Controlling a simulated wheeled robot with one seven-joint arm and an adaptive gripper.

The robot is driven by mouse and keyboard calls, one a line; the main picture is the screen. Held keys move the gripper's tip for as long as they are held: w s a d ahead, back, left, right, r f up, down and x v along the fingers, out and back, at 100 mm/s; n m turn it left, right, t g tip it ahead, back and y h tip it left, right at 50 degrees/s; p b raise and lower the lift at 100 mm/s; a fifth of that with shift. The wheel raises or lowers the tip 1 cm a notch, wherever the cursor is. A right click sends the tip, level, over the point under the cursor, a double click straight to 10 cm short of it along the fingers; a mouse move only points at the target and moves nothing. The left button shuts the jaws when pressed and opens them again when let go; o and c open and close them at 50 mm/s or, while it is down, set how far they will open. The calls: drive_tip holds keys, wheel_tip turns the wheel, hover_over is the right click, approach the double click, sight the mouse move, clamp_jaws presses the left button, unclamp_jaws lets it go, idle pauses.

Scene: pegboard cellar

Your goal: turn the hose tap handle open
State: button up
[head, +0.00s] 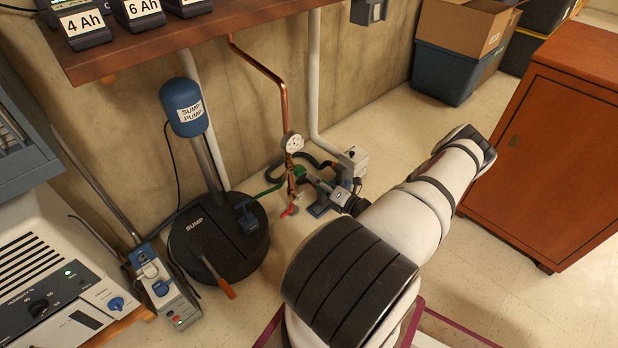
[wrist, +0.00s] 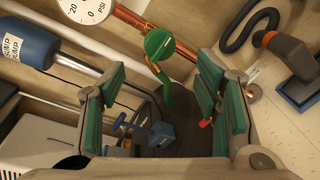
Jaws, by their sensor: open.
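The hose tap sits low on the copper pipe, below a round gauge. Its round green handle (head: 299,173) is small in the head view, close to my gripper (head: 318,184). In the wrist view the green handle (wrist: 159,44) faces me, beyond and between the fingertips of my gripper (wrist: 160,78). The gripper is open, with green pads apart and nothing between them gripped. A red piece (head: 290,210) hangs below the tap; in the wrist view, a red piece (wrist: 205,123) shows beside the right finger, partly hidden. I cannot tell the handle's turn position.
The gauge (head: 292,143) and copper pipe (head: 268,70) stand just above the tap. A black sump lid (head: 205,245) with a blue pump (head: 185,108) is to the left. A grey-blue device (head: 350,160) and dark hose are close behind. An orange cabinet (head: 540,150) stands right.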

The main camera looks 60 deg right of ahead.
drive_tip(key=shift+v, duration=1.1)
